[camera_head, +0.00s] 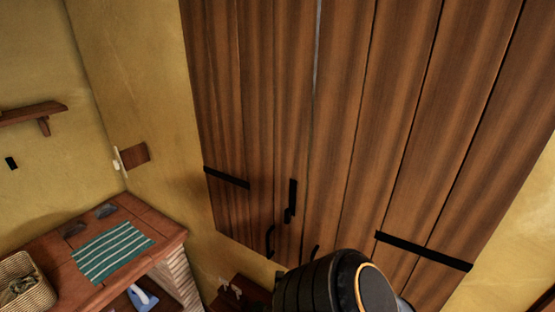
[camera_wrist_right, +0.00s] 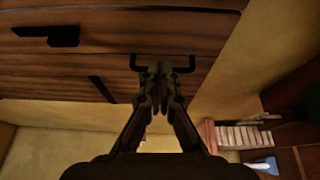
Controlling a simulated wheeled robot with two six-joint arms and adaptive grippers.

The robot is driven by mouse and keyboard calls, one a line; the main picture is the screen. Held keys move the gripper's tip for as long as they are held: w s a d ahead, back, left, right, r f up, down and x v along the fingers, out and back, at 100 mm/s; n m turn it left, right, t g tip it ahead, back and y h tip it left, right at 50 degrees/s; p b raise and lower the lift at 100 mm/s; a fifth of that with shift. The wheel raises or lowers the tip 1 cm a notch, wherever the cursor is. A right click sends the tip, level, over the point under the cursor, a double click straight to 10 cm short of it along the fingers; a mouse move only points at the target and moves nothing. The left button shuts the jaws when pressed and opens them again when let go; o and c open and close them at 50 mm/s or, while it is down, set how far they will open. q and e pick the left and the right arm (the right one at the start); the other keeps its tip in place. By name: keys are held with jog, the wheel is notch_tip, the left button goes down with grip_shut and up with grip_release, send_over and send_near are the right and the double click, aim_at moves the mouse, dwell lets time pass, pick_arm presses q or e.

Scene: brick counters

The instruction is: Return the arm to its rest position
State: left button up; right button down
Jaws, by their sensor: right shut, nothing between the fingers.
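My right gripper (camera_wrist_right: 162,75) shows in the right wrist view with its two fingers together and nothing between them. Its tips lie in front of a dark U-shaped handle (camera_wrist_right: 135,64) on brown wooden planks; I cannot tell whether they touch. In the head view a black, rounded part of my right arm stands at the bottom, before the tall wooden cabinet doors (camera_head: 335,120), and hides part of their lower edge. My left gripper is in neither view.
A brick counter (camera_head: 178,240) stands at lower left with a striped cloth (camera_head: 112,250) and a wicker basket (camera_head: 22,285). A blue-and-white object (camera_head: 142,297) lies below its top. A wooden shelf (camera_head: 30,113) is on the yellow wall.

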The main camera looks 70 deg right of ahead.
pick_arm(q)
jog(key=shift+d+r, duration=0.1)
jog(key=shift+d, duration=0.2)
pick_arm(e)
jog(key=shift+v, duration=0.85)
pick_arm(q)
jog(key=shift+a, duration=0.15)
pick_arm(e)
jog(key=shift+a, duration=0.2)
jog(key=shift+f, duration=0.1)
